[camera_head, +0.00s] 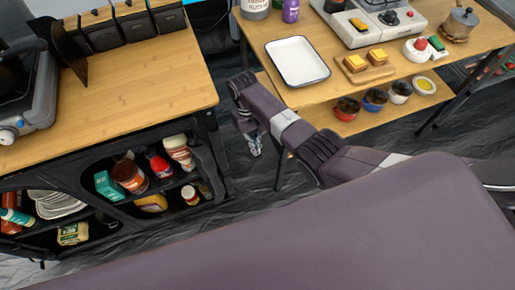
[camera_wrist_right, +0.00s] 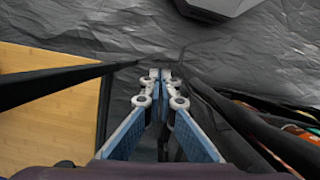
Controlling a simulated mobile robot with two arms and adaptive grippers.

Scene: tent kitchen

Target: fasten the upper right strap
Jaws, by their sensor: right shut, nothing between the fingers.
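My right gripper (camera_head: 254,146) is low in the gap between the two tables, near the right end of the black storage unit (camera_head: 208,150). In the right wrist view its fingers (camera_wrist_right: 160,80) are together with nothing between them. Black fabric edges (camera_wrist_right: 232,125) of the storage unit run close along the right of the fingers in that view. The unit's open front shows in the head view. I cannot clearly pick out the upper right strap against the black fabric and frame. My left gripper is not in view.
The unit's shelves hold bottles, a jar (camera_head: 129,176) and plates (camera_head: 57,204). A second wooden table (camera_head: 350,85) with a white tray (camera_head: 298,61) and several bowls stands right of the gripper. A dark bar (camera_wrist_right: 55,82) runs left of the fingers. Crumpled dark floor lies below.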

